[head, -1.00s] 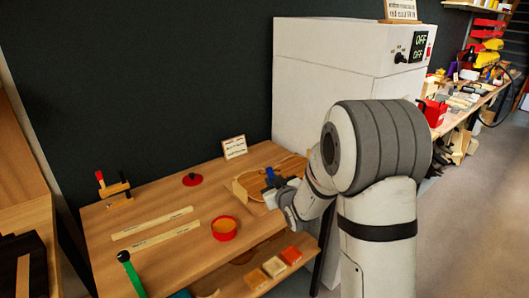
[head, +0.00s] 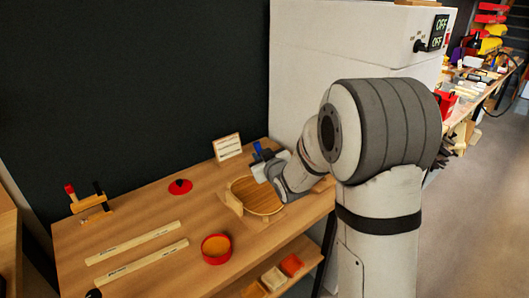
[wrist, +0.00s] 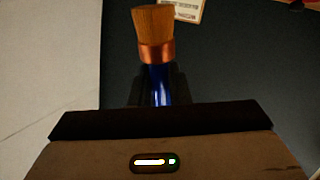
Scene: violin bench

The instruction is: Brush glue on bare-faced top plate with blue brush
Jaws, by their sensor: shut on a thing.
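My gripper (head: 263,170) is shut on the blue brush (head: 257,149), just above the far right part of a rounded wooden plate (head: 258,201). In the wrist view the brush's blue handle (wrist: 159,86) runs between the jaws, with a copper band and brown bristles pointing away from me. The brush's bristle end is not clear in the head view. The plate lies on the bench between small wooden blocks, its right side partly hidden by my arm. I cannot tell whether glue is on it. A red pot (head: 216,249) with orange-brown contents stands front left of the plate.
Two pale wooden strips (head: 138,243) lie on the bench's left. A white cabinet (head: 330,60) rises behind my arm. Coloured blocks (head: 273,279) sit on the lower shelf.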

